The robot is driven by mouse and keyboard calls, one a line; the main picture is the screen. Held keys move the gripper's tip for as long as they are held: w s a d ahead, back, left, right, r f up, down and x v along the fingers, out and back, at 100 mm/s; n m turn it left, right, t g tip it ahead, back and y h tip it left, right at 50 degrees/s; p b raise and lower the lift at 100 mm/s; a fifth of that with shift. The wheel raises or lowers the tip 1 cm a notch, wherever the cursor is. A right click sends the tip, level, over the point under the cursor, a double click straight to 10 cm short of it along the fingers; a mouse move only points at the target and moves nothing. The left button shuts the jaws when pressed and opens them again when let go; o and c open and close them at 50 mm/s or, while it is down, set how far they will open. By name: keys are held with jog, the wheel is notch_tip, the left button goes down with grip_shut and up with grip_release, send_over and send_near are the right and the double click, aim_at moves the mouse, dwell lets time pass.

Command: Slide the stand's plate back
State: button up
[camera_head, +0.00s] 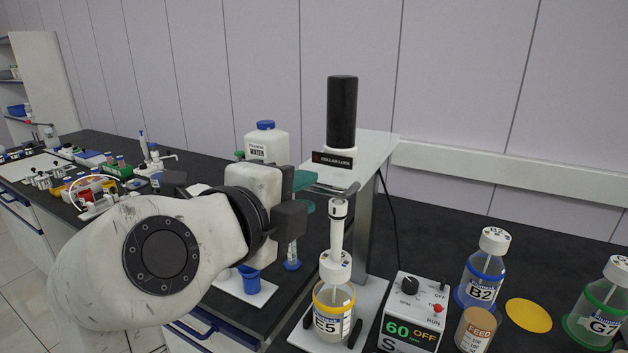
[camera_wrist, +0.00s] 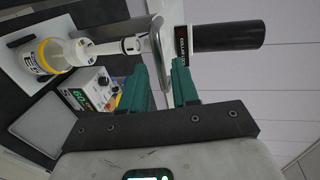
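The stand has a grey column (camera_head: 367,235) and a black motor (camera_head: 342,112) on top, with a "COLLAR LOCK" label (camera_head: 332,160). Its pale base plate (camera_head: 374,297) lies on the bench under the yellow-ringed bottle E5 (camera_head: 334,314). A white stirrer shaft (camera_head: 337,238) runs down to the bottle's cap. My gripper (camera_head: 308,193) is beside the stand's head, left of the shaft. In the wrist view, the teal fingers (camera_wrist: 164,80) are apart, and a curved silver bar (camera_wrist: 157,42) of the stand reaches toward the gap between them. Contact cannot be told.
A stirrer control box (camera_head: 410,315) reading 60 OFF stands right of the bottle. Bottles B2 (camera_head: 481,280) and G7 (camera_head: 603,305), a FEED jar (camera_head: 475,330) and a yellow disc (camera_head: 528,315) are farther right. A water jug (camera_head: 266,144) stands behind my arm.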

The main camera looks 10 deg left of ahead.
aim_at(312, 190)
jog(key=shift+p+x, duration=0.35)
jog(key=shift+x, duration=1.75)
grip_shut()
